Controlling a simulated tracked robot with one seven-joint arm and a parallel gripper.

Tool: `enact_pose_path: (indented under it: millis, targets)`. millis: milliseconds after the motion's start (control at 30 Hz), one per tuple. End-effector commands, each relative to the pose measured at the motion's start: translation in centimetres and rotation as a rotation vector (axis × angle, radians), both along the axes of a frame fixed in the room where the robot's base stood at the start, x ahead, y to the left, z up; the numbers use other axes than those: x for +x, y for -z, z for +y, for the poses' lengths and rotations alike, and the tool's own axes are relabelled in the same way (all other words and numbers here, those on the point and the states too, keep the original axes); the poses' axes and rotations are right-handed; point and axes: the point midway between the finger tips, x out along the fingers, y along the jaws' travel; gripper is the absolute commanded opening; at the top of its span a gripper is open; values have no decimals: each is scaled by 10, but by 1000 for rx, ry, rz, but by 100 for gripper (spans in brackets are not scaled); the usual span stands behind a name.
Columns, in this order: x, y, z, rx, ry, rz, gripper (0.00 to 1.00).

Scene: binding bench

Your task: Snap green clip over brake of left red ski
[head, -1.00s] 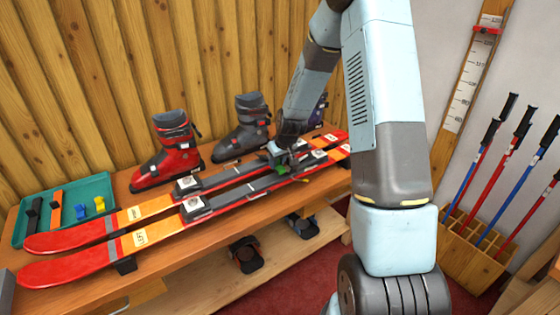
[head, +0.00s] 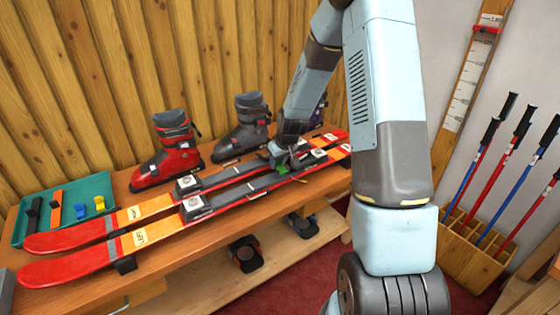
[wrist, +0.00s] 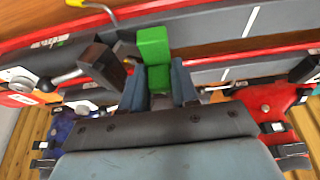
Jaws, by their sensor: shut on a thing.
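Two red-and-orange skis lie side by side on the bench in the head view. The nearer one carries a label that seems to read LEFT and is the left red ski (head: 65,269); the other ski (head: 62,242) lies behind it. My gripper (head: 283,160) is low over the right-hand part of the skis, by their bindings. It is shut on the green clip (wrist: 153,45), which stands out between its fingers in the wrist view. The clip also shows as a small green patch in the head view (head: 281,166). I cannot clearly make out the brake or whether the clip touches it.
A red boot (head: 168,155) and a grey boot (head: 246,128) stand behind the skis. A teal tray (head: 100,184) with black, orange, blue and yellow pieces sits at the left. A lower shelf (head: 215,290) holds dark items. Ski poles stand in a wooden rack (head: 470,255) at right.

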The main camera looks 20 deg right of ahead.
Motion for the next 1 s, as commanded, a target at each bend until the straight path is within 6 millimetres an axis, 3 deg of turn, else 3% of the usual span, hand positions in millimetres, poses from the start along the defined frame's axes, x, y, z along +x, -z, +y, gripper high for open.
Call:
enact_pose_path:
  millis: [1000]
  targets:
    - [0,16,-1,0,0,0,0]
